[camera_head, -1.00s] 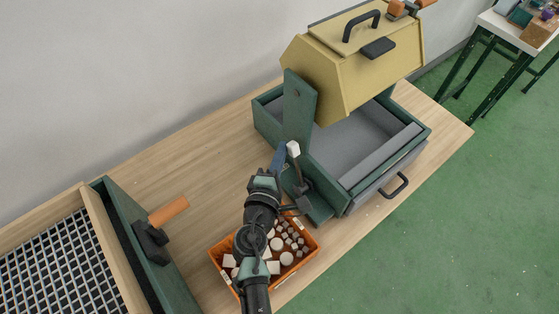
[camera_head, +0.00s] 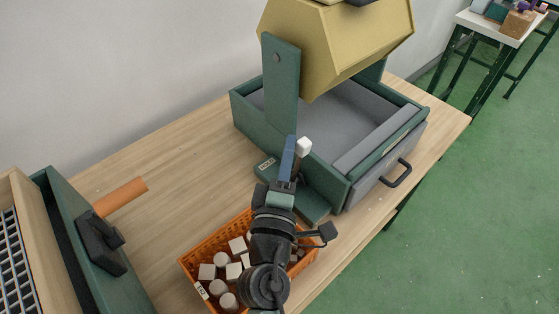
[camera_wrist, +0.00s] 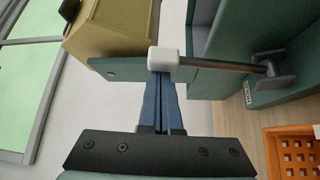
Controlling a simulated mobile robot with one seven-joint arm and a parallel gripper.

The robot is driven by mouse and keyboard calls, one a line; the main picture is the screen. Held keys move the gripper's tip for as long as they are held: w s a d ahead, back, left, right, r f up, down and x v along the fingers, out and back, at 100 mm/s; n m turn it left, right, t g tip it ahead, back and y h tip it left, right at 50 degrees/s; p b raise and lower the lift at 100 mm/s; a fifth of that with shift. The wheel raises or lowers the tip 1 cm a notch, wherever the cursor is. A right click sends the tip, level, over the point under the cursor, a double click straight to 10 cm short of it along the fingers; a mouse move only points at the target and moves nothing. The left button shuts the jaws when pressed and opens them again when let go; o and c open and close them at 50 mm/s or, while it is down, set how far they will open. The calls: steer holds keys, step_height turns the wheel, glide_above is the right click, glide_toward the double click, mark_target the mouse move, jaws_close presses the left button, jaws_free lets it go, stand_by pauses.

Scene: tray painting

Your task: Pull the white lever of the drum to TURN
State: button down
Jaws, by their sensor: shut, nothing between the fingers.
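The yellow drum (camera_head: 335,50) hangs on green uprights above a green tray box (camera_head: 250,121). Its lever has a white block-shaped head (camera_head: 304,146) on a thin rod, also seen in the wrist view (camera_wrist: 163,59). The lever rises from a green base plate (camera_head: 312,207) in front of the near upright. A label reading HOLD (camera_head: 266,163) is on the plate's left end. My gripper (camera_head: 290,142) is shut and empty, its blue fingers upright just left of the white head. In the wrist view, the shut fingertips (camera_wrist: 161,76) are at the white head's edge; contact is unclear.
An orange basket (camera_head: 200,249) of white pieces lies beneath my arm. A green-walled box with a wire grid (camera_head: 14,262) and an orange-handled tool (camera_head: 122,197) are at the left.

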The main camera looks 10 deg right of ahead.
mark_target(302, 157)
steer(key=s+d+f+m+b, duration=0.1)
steer(key=b, duration=0.2)
steer(key=s+m+t+b, duration=0.1)
steer(key=b, duration=0.3)
steer(key=shift+s+d+f+h, duration=0.2)
steer(key=shift+d+f+h, duration=0.15)
steer(key=shift+d+h, duration=0.05)
steer(key=shift+s+d+f+m+t+h+b, duration=0.2)
steer(key=shift+s+d+m+b, duration=0.35)
steer(key=shift+b, duration=0.8)
steer(key=shift+s+d+f+m+t+h+b, duration=0.1)
steer(key=shift+s+d+m+t+h+b, duration=0.2)
steer(key=shift+s+m+b, duration=0.7)
steer(key=shift+w+n+b, duration=0.25)
steer(key=shift+n+b, duration=0.1)
steer(key=shift+n, duration=0.1)
steer(key=shift+d+f, duration=0.1)
steer(key=shift+d, duration=0.1)
